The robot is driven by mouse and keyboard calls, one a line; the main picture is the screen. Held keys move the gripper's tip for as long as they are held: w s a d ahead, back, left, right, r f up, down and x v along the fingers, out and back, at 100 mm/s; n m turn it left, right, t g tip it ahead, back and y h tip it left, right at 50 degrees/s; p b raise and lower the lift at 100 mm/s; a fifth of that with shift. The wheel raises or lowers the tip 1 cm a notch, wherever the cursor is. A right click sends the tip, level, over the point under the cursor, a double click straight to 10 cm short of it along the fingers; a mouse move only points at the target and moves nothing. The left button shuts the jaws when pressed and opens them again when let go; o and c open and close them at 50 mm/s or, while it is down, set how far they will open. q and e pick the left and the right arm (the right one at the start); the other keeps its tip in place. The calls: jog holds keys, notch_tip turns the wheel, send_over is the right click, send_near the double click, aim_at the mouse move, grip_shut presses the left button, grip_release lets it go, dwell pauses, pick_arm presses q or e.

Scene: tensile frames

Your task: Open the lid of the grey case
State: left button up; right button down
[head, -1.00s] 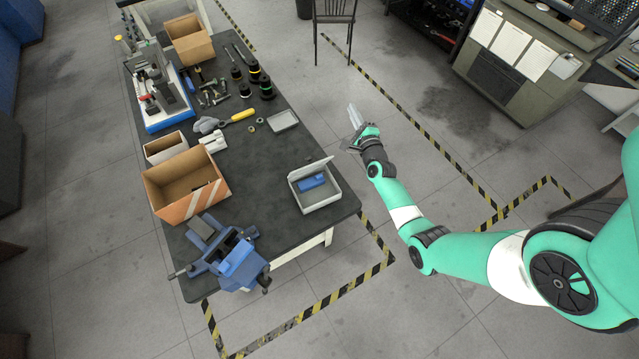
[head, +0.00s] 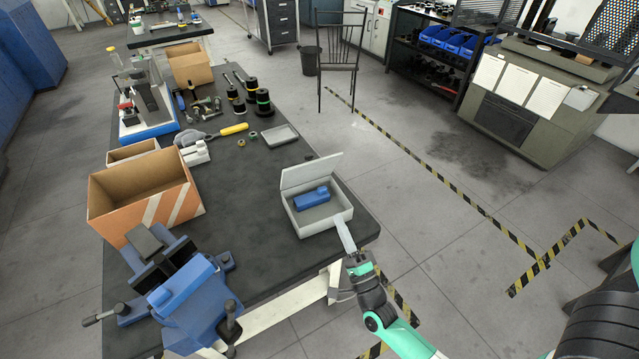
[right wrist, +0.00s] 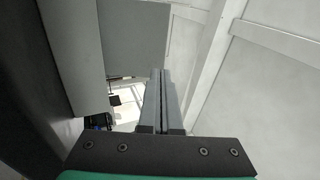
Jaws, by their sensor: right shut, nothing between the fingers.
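The grey case (head: 322,228) stands near the right edge of the dark workbench in the head view. Its lid (head: 311,172) stands raised along the far side, and a blue object (head: 312,197) lies inside. My right gripper (head: 342,224) is shut and empty, with its tips at the near right side of the case. I cannot tell whether they touch it. In the right wrist view the two fingers (right wrist: 162,100) are pressed together among pale grey surfaces that I cannot name for sure. My left gripper is not in view.
A blue vise (head: 185,295) stands at the bench's near end. An orange-striped cardboard box (head: 140,212) is at the left. A shallow grey tray (head: 280,136) lies beyond the case. The bench top (head: 240,200) left of the case is clear.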

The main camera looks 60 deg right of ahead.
aim_at(315, 165)
jog(key=b+x, duration=0.1)
jog(key=x, duration=1.3)
jog(key=shift+d, duration=0.1)
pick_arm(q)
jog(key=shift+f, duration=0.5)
